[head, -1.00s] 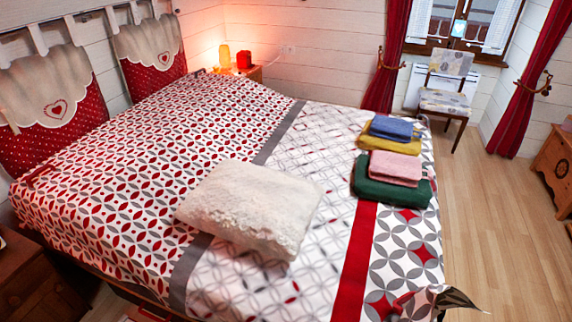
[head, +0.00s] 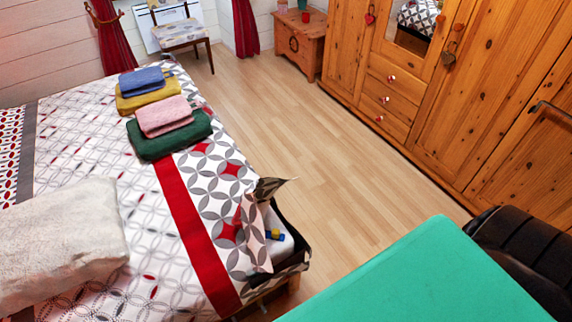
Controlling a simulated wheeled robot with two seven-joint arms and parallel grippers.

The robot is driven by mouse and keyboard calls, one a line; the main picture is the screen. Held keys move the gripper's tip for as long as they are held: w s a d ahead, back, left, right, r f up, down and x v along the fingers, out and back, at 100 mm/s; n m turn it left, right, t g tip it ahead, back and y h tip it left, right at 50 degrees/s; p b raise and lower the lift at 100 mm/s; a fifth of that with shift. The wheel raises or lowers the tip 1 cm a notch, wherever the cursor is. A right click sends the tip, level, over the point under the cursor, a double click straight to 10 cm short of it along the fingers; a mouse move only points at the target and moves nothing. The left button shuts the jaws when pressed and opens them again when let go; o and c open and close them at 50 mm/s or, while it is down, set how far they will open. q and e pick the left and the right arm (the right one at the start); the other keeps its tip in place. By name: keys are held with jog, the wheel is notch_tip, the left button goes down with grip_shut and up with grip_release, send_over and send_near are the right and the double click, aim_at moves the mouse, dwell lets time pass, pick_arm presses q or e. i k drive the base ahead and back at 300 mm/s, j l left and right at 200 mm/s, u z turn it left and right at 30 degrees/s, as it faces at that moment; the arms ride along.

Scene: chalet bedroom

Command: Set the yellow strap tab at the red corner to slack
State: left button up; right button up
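At the bed's near right corner the patterned cover (head: 253,232) is folded up, showing a white surface beneath. A small blue and yellow piece (head: 275,235) sits on that white surface. It is too small for me to tell whether its yellow part is a strap tab or how it is set. Red shows near this corner in the wide red stripe (head: 190,229) and red diamonds of the cover. Neither of my grippers is in view.
Green (head: 168,137), pink, yellow and blue folded textiles lie on the bed, with a cream cushion (head: 60,240) at left. Bare wood floor (head: 310,130) separates the bed from the wooden wardrobe (head: 440,90). A flat turquoise surface (head: 430,280) fills the lower right.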

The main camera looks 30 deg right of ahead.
aim_at(275, 231)
jog(key=z, duration=0.85)
